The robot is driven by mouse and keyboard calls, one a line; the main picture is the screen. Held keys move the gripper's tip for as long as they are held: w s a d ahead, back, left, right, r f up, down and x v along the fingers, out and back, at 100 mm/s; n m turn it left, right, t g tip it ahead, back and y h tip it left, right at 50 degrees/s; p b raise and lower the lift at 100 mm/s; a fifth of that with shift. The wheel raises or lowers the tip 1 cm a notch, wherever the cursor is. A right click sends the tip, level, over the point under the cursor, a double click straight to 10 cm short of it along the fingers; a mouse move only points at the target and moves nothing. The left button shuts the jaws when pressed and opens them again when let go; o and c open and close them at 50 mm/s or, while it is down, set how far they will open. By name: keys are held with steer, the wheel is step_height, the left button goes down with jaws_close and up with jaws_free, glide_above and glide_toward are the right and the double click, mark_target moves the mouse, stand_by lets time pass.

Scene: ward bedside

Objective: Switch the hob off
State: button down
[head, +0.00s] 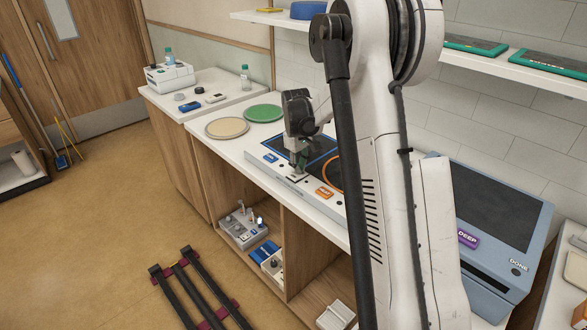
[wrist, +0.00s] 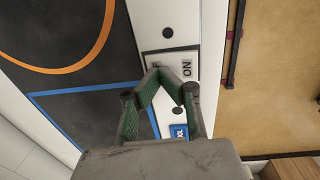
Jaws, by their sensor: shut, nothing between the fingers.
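The hob (head: 282,147) is a flat black top on the counter, with a blue outline and an orange ring. Its pale front strip (wrist: 160,14) carries a switch plate (wrist: 187,71) marked ON; the other marking is mostly hidden behind a fingertip. The plate also shows in the head view (head: 296,178), just under my gripper (head: 299,171). In the wrist view my gripper (wrist: 161,74) is shut and empty, its green-padded fingertips together over the plate. I cannot tell whether they touch it, or which way the switch is set.
A blue label (wrist: 179,131) and a dark round spot (wrist: 167,33) flank the plate. An orange label (head: 324,192) is on the strip. Green (head: 263,113) and beige (head: 227,127) discs lie left of the hob. A blue-grey machine (head: 500,215) stands to the right.

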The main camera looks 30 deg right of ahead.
steer(key=shift+r, duration=0.1)
steer(key=shift+s+a+r, duration=0.15)
steer(key=shift+a+r, duration=0.15)
steer(key=shift+a, duration=0.35)
step_height(320, 180, up, 14)
steer(key=d, duration=0.1)
steer(key=shift+w+d, duration=0.2)
steer(key=shift+d, duration=0.15)
stand_by(0.7)
